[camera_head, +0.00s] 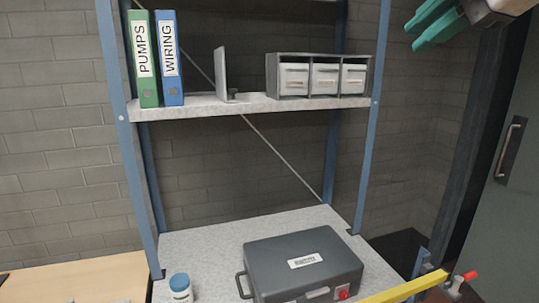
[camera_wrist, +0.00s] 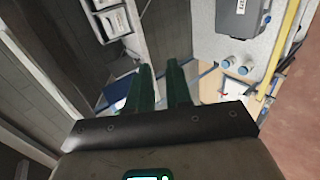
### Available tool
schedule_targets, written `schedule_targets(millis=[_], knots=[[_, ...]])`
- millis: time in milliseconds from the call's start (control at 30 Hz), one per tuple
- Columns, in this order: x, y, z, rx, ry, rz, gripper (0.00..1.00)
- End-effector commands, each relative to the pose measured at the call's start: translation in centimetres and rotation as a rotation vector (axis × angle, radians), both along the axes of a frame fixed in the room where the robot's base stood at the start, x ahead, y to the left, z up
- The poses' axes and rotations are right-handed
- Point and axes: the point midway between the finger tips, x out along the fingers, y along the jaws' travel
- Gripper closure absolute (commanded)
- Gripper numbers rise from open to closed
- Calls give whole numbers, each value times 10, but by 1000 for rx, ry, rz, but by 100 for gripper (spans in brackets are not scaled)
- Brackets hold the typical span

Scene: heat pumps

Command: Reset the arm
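My gripper (camera_head: 424,29) shows at the top right of the head view, raised high to the right of the shelf rack, with its green fingers pointing left. In the wrist view the two dark green fingers (camera_wrist: 162,88) stand apart with a narrow gap. Nothing is between them, so the gripper is open and empty. Most of my arm is outside the head view.
The upper shelf holds two binders (camera_head: 157,60), a bookend (camera_head: 221,75) and a drawer unit (camera_head: 319,78). A yellow bar (camera_head: 405,287) and a dark door (camera_head: 510,160) are at right.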

Motion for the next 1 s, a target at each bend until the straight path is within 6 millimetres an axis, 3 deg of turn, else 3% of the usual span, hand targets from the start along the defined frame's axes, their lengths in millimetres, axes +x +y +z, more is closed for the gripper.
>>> schedule_targets(millis=[367, 567, 667, 767, 1000], knots=[[16, -6, -41, 128, 47, -42, 81], [28, -9, -81, 240, 94, -87, 81], [34, -11, -110, 314, 129, -122, 81], [40, -13, -150, 408, 182, -174, 81], [41, -14, -275, 652, 345, -365, 81]])
